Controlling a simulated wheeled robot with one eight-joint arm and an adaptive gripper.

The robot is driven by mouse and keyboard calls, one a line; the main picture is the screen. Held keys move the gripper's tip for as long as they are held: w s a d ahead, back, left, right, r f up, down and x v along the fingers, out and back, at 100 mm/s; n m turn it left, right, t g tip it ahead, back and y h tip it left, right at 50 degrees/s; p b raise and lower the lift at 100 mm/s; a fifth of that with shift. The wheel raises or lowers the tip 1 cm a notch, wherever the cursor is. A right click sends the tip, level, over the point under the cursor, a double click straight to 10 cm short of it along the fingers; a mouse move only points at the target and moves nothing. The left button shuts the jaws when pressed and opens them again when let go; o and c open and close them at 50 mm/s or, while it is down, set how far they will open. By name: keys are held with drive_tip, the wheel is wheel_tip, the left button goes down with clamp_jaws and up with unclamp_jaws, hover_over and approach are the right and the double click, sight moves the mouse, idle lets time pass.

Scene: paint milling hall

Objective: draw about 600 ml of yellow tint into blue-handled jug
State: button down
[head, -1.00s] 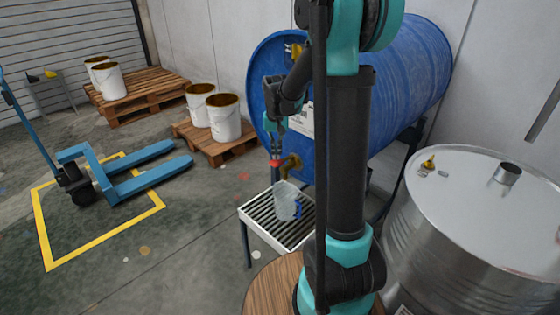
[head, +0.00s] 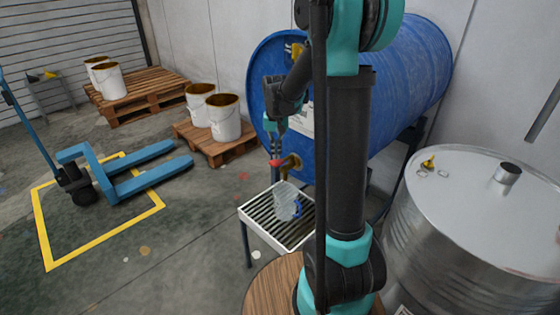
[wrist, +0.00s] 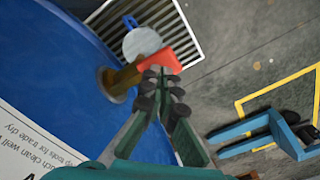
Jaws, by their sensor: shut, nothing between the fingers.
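The clear jug with a blue handle (head: 285,201) stands on the slatted drip tray (head: 252,217) under the brass tap (head: 291,165). Its blue handle points right in the head view. In the wrist view, the jug (wrist: 142,42) is seen from above, pale inside, with no yellow visible. The tap sticks out of the front of a blue drum (head: 420,65) lying on its side. Its red lever (wrist: 158,62) is at my fingertips. My gripper (head: 275,157) is shut and empty, its tips at or just above the lever; I cannot tell whether they touch.
A steel drum (head: 470,230) stands at the right, with a small cup on top. White buckets (head: 224,118) stand on wooden pallets at the back. A blue pallet jack (head: 100,170) is at the left within a yellow floor outline. The floor left of the tray is open.

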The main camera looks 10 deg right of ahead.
sight(276, 161)
drive_tip(key=shift+f, duration=0.15)
drive_tip(key=shift+f, duration=2.05)
idle(5.8)
